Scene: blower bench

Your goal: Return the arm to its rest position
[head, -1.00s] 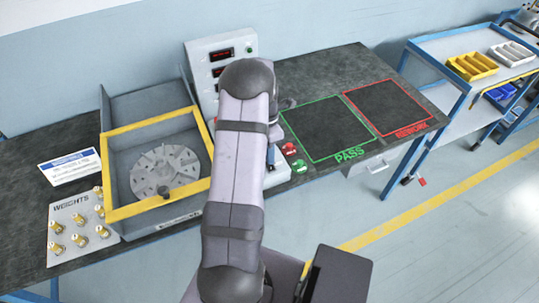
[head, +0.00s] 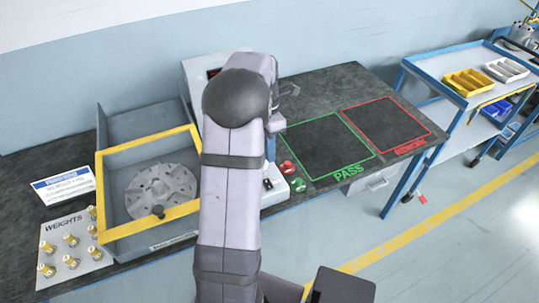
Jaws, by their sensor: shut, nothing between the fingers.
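My arm stands in the middle of the head view, rising from the bottom edge and bent over at its dark elbow cap. Its far end is mostly hidden behind the upper links. A small grey part of my gripper (head: 288,89) shows just right of the arm, above the bench. It is shut with nothing held, apart from the bench objects.
On the bench (head: 335,84), a yellow-rimmed guarded box (head: 148,147) holds a grey bladed rotor (head: 163,190). The weights board (head: 70,245) lies left. A control box (head: 200,72) is partly hidden. The green PASS (head: 325,145) and red REWORK (head: 385,125) areas are empty.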

